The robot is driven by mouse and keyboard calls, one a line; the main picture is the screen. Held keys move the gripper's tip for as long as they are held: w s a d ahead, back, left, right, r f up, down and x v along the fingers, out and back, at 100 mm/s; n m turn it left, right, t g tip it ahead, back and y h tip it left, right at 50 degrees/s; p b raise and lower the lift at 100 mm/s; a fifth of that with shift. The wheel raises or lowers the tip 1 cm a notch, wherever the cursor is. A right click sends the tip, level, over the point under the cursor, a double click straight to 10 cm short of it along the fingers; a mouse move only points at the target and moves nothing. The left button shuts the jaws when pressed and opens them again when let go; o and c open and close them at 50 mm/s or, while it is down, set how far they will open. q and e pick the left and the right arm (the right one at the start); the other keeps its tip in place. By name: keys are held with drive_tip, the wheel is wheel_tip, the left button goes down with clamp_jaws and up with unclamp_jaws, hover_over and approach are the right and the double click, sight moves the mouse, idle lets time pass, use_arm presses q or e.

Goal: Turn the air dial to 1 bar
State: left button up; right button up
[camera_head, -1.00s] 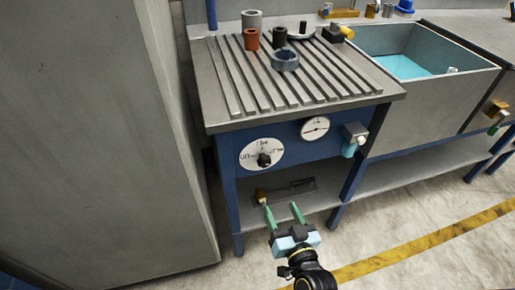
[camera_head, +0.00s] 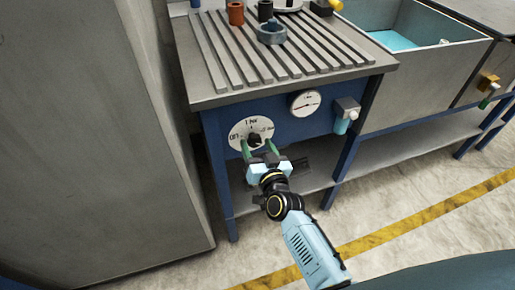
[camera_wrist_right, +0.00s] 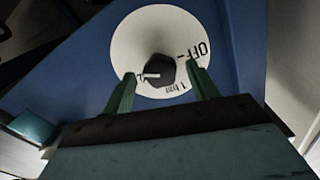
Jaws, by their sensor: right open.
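The air dial (camera_head: 238,128) is a white disc on the blue front panel of the bench. It reads OFF at the left and 1 bar at the top in the head view. Its black knob (camera_head: 254,137) also shows in the right wrist view (camera_wrist_right: 159,70), where the picture is turned over. There the knob's white mark points left, away from OFF and not at 1 bar. My right gripper (camera_head: 257,143) is open, its green fingers to either side of the knob; I cannot tell whether they touch it. The left gripper is out of view.
A round pressure gauge (camera_head: 305,103) and a filter unit (camera_head: 345,114) sit right of the dial. A lower shelf (camera_head: 320,163) lies below. A grey cabinet (camera_head: 90,130) stands at the left.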

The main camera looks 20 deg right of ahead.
drive_tip(key=shift+w, duration=0.15)
drive_tip(key=shift+c, duration=0.5)
drive_tip(key=c, duration=0.9)
